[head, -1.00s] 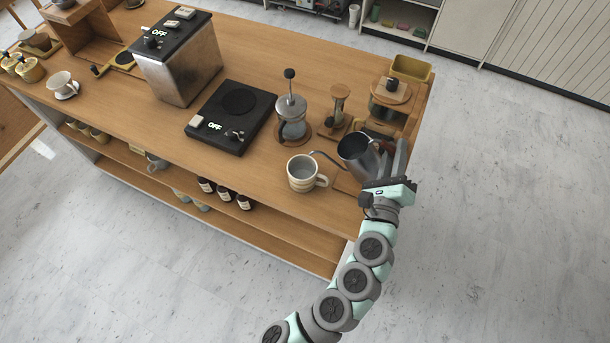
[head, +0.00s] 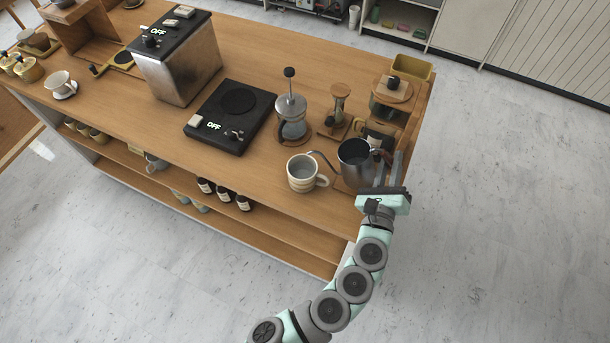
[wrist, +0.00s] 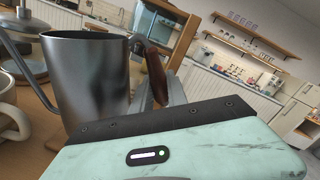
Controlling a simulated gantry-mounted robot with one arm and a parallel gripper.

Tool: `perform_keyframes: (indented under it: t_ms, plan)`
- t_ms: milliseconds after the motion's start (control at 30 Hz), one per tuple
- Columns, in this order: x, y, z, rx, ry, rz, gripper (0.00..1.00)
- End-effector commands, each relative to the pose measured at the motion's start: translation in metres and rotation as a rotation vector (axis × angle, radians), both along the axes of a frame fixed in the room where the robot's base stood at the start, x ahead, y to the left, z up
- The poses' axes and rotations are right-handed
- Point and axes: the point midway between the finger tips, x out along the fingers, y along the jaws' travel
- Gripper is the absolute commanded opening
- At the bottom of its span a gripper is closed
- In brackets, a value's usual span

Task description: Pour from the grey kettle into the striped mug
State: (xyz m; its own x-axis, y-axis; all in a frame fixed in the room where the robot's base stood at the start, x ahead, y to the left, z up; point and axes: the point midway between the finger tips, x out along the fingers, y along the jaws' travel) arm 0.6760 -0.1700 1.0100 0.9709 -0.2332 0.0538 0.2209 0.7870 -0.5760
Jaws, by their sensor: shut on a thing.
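The grey kettle (head: 356,165) is near the right end of the wooden counter in the head view, with its thin spout pointing left. It stands about upright; I cannot tell whether its base touches the counter. The striped mug (head: 303,174) stands upright just left of it, with the spout tip close to the mug's rim. My gripper (head: 388,172) is on the kettle's right side, shut on its handle. In the wrist view the kettle (wrist: 88,80) fills the left, its brown handle (wrist: 157,76) is at my fingers, and the mug (wrist: 8,120) is cut by the left edge.
A French press (head: 292,118), an hourglass stand (head: 338,108) and a glass jar with a wooden lid (head: 391,95) stand behind the kettle and mug. A black hot plate (head: 231,117) reading OFF is left of them. The counter's front right corner is bare.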

Motion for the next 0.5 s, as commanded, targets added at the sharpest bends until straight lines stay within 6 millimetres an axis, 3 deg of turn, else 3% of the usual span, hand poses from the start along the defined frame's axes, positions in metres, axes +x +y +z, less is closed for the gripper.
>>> perform_keyframes:
  t_ms: [500]
  plan:
    - [-0.001,-0.002,-0.025,0.129,-0.007,-0.003,0.0]
